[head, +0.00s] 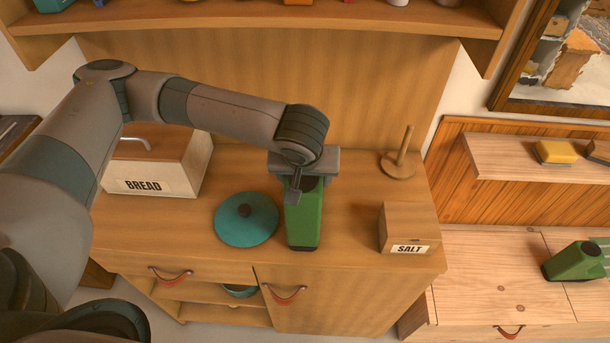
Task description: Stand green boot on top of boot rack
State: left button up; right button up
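A green boot-like object (303,222) with a dark opening at its top and a dark lower edge stands on the wooden cabinet top. A similar green object (572,262) rests tilted on the wooden bench at the far right, by pale slats at the picture edge. I cannot tell for sure which is the task's boot, and no clear boot rack shows. My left gripper (296,186) is at the upper end of the green object on the cabinet, pointing down. One finger shows before it; the other is hidden, so its grip is unclear. My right gripper is out of view.
A teal lid (246,222) lies just left of the green object. A bread box (158,165) stands left, a salt box (406,230) right, and a wooden peg stand (398,160) behind. A shelf hangs above. The bench (490,285) has free room.

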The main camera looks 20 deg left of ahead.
aim_at(305, 179)
pick_arm(q)
jog(key=shift+o, duration=0.9)
jog(key=shift+r, duration=0.1)
jog(key=shift+r, duration=0.1)
jog(key=b+v, duration=0.2)
jog(key=v, duration=1)
jog(key=shift+o, duration=0.4)
jog(key=shift+d, duration=0.15)
